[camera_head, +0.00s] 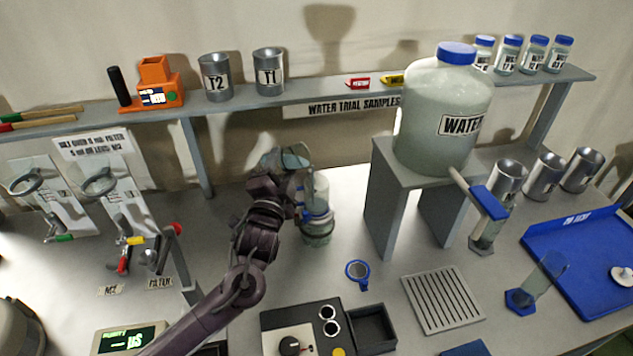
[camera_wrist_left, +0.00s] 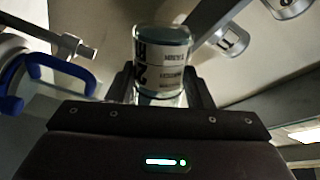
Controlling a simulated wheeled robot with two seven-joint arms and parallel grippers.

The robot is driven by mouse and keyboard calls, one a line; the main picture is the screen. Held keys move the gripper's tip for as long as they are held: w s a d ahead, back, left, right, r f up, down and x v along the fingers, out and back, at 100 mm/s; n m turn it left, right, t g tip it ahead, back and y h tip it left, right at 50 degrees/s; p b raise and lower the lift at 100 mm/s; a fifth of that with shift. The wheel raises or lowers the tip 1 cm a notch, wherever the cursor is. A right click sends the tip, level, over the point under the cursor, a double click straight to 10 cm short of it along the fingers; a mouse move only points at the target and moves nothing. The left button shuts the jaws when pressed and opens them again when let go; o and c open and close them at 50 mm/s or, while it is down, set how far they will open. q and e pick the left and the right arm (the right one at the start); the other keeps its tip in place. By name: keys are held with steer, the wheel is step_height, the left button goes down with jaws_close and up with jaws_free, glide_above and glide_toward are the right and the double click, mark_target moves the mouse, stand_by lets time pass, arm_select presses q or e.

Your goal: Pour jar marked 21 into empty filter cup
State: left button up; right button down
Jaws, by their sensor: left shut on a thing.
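My left gripper (camera_head: 300,188) is shut on a small glass jar. The jar shows in the wrist view (camera_wrist_left: 162,60) between the fingers, with a white printed label that looks turned over; its number is not clearly legible. My right gripper is not in view.
A large water jar (camera_head: 440,115) stands on a grey stand to the right. Metal cups T2 (camera_head: 216,80) and T1 (camera_head: 269,74) sit on the shelf behind. A blue-rimmed ring (camera_head: 357,271), a slotted grey tray (camera_head: 442,303) and a blue tray (camera_head: 560,268) lie in front and right.

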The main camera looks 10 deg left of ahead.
arm_select(q)
steer(key=shift+s+r, duration=0.1)
steer(key=shift+r, duration=0.1)
steer(key=shift+m, duration=0.3)
steer(key=shift+r, duration=0.1)
stand_by(0.3)
steer(key=shift+m, duration=0.3)
steer(key=shift+r, duration=0.1)
stand_by(0.4)
steer(key=shift+d+m, duration=0.15)
steer(key=shift+m, duration=0.25)
steer(key=shift+p, duration=0.3)
